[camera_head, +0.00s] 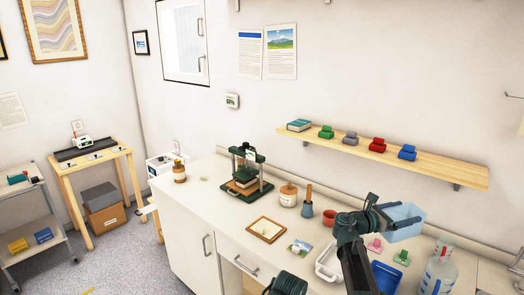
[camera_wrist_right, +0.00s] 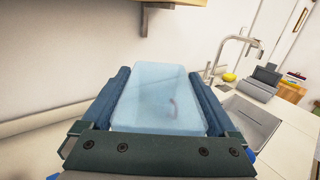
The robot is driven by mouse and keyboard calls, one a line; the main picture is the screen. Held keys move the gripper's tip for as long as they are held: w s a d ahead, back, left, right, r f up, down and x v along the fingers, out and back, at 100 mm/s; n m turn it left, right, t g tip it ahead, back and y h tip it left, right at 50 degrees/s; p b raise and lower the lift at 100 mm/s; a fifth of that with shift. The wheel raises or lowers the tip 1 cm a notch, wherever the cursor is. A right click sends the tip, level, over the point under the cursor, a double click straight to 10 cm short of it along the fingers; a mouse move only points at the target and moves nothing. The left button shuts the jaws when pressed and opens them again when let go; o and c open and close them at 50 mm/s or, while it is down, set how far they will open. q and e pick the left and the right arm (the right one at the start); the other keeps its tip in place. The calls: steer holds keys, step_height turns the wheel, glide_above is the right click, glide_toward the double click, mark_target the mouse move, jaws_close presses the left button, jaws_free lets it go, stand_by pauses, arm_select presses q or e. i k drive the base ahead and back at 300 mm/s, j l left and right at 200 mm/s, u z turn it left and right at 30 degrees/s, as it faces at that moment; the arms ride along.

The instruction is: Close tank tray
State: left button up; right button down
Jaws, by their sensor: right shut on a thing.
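My right gripper (camera_head: 388,213) is raised above the right part of the counter, shut on a pale blue, box-like piece (camera_head: 408,226). In the right wrist view, the pale blue piece (camera_wrist_right: 155,105) fills the gap between the two dark blue fingers of my right gripper (camera_wrist_right: 158,76). I cannot tell if this piece is the tank tray. A white tray (camera_head: 321,270) and a deeper blue tray (camera_head: 385,279) lie on the counter below, partly behind my right arm. My left gripper's fingers do not show; a dark part at the bottom edge seems to be my left arm.
A clear bottle (camera_head: 437,277) stands at the right. Pink and green stamp-like blocks (camera_head: 401,258) sit near the trays. A terracotta cup (camera_head: 329,217) and a small press (camera_head: 246,177) stand farther left. A wooden shelf (camera_head: 440,173) hangs above. A sink (camera_wrist_right: 250,120) shows in the wrist view.

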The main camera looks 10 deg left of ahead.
mark_target(146, 210)
steer(key=i+j+u, duration=0.15)
steer(key=j, duration=0.3)
steer(key=i+j+u, duration=0.15)
steer(key=j, duration=0.3)
steer(key=i+j+u, duration=0.15)
steer(key=j, duration=0.25)
steer(key=i+j+u, duration=0.15)
steer(key=i+j, duration=0.3)
steer(key=j, duration=0.2)
steer(key=i+j, duration=0.3)
steer(key=j, duration=0.25)
steer(key=i+j+u, duration=0.1)
steer(key=i+j, duration=0.2)
steer(key=j, duration=0.2)
steer(key=i+j, duration=0.35)
steer(key=j, duration=0.15)
steer(key=i+j, duration=0.3)
steer(key=j, duration=0.2)
steer(key=i+j, duration=0.35)
steer(key=j, duration=0.15)
steer(key=u, duration=0.05)
